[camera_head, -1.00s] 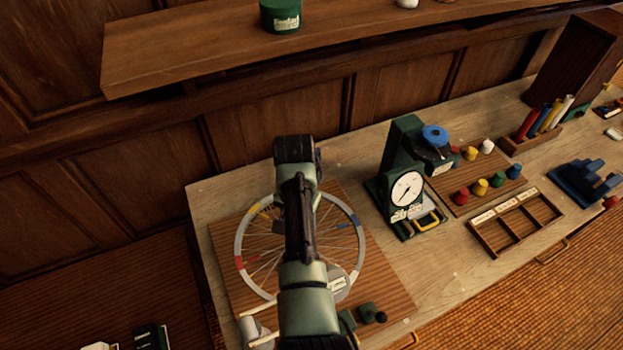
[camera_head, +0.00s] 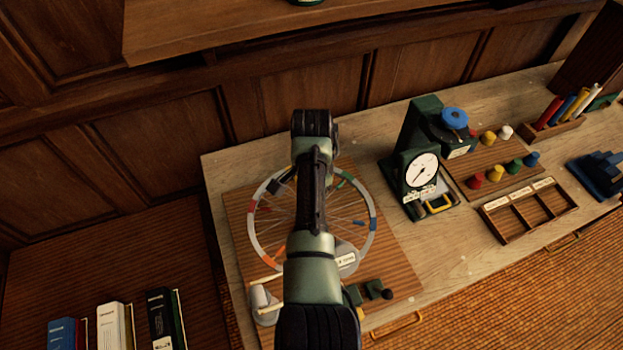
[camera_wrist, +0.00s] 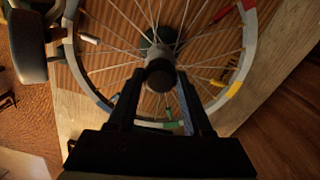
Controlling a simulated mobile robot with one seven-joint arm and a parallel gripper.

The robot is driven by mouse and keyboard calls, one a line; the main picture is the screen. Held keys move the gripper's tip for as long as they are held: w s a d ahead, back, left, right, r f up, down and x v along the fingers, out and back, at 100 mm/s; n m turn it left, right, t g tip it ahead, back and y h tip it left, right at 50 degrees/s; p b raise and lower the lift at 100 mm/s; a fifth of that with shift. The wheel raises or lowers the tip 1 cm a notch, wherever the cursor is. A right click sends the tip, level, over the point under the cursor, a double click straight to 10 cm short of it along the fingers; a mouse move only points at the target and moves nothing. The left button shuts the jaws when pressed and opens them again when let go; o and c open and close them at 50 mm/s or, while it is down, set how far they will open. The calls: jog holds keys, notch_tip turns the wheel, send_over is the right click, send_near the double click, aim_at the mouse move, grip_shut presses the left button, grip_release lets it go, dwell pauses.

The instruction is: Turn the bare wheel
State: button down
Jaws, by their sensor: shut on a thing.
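The bare wheel (camera_head: 262,242) has a grey rim with coloured bands and thin spokes. It lies over a ribbed wooden board (camera_head: 400,285) on the bench, partly hidden by my arm in the head view. In the wrist view its rim (camera_wrist: 248,40) and spokes surround a dark round hub knob (camera_wrist: 160,75). My gripper (camera_wrist: 159,78) has one finger on each side of this knob and is shut on it. The head view hides the fingers behind my arm.
Right of the wheel stands a green dial device (camera_head: 425,170) with a blue top. Beyond it are coloured pegs (camera_head: 495,172), a divided tray (camera_head: 530,212) and a pen holder (camera_head: 560,118). Small dark green blocks (camera_head: 372,290) sit at the board's front. Books (camera_head: 115,325) stand lower left.

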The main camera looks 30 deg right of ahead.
jog(key=shift+w+r, duration=0.1)
jog(key=shift+c, duration=1.5)
grip_release()
notch_tip(320, 180, up, 13)
jog(key=p, duration=0.1)
